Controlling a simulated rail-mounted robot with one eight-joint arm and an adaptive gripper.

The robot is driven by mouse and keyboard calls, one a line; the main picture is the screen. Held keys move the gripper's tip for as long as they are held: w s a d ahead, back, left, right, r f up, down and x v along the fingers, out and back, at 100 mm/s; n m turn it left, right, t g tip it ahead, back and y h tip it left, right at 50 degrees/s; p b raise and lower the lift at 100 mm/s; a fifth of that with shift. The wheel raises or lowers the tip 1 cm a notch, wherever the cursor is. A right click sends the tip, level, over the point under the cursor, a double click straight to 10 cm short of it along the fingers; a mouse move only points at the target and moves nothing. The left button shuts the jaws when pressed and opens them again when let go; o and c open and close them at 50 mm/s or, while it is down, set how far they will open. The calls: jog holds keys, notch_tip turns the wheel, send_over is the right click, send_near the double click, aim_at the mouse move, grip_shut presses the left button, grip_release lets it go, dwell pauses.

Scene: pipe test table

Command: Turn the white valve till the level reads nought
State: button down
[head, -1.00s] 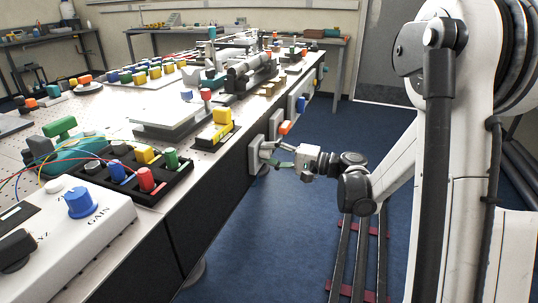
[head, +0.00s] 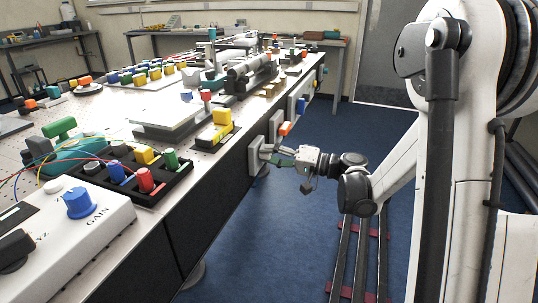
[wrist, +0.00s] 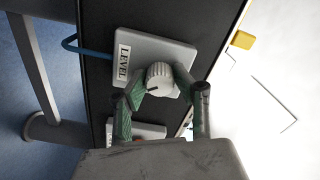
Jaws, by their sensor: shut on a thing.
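The white valve is a ribbed round knob (wrist: 160,80) on a grey plate (wrist: 170,45) labelled LEVEL in the wrist view. A dark pointer mark shows on the knob's face, towards its lower left in that view. My gripper (wrist: 158,86) has its green fingers on either side of the knob, shut on it. In the head view my gripper (head: 275,157) reaches the plate (head: 257,155) on the table's side, and the fingers hide the knob there. No scale or number for the level can be read.
Another plate (wrist: 135,132) sits close beside the LEVEL plate in the wrist view. An orange handle (head: 285,128) is on the table's side just beyond my gripper. The blue floor (head: 255,250) beside the table is clear.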

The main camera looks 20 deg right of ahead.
jog(key=c, duration=1.4)
grip_release()
jog(key=shift+o, duration=0.2)
jog(key=v, duration=1.2)
